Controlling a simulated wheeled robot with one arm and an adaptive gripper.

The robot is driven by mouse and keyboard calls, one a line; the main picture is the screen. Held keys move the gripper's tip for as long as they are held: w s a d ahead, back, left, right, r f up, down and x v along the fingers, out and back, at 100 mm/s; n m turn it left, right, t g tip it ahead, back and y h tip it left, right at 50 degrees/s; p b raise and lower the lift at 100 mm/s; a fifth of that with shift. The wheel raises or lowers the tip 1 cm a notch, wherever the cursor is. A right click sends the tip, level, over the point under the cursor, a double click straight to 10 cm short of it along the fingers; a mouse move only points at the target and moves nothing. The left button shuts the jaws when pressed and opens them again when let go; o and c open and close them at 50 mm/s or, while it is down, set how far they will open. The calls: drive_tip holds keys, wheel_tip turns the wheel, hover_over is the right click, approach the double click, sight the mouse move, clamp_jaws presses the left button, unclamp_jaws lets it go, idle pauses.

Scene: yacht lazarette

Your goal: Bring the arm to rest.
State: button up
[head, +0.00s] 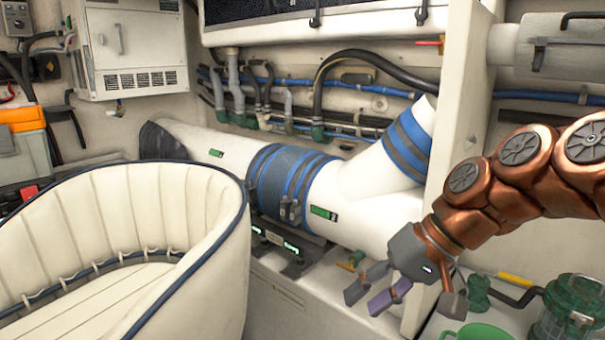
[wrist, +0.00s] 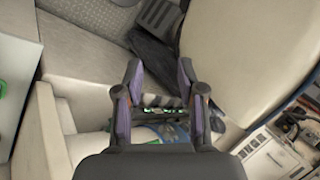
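My copper-coloured arm (head: 500,188) reaches in from the right in the head view and bends down toward the left. My gripper (head: 372,299) hangs at its end, pointing down and left, in front of the large white pipe (head: 372,212). In the wrist view, the two fingers of my gripper (wrist: 167,78) stand apart with a clear gap between them. Nothing is held between them. A dark patch and part of the blue-banded pipe show beyond the fingers, below them in depth.
A cream padded seat (head: 200,215) with a navy edge fills the lower left. A green lantern-like item (head: 570,308) and a green bowl (head: 475,332) sit at the lower right, close to my arm. A white cabinet (head: 128,50) hangs at the upper left.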

drive_tip(key=s+d+f+m+g+h, duration=0.15)
drive_tip(key=s+d+f+h, duration=0.25)
drive_tip(key=s+f, duration=0.6)
drive_tip(key=s+d+f+n+g+h, duration=0.1)
drive_tip(key=s+d+f+g+h, duration=0.25)
drive_tip(key=s+f, duration=0.6)
wheel_tip(320, 180, up, 17)
drive_tip(key=t+p, duration=0.2)
drive_tip(key=p, duration=1.3)
drive_tip(key=shift+w+d+r+p, duration=0.2)
drive_tip(key=shift+w+d+p, duration=0.1)
drive_tip(key=shift+d+p, duration=0.1)
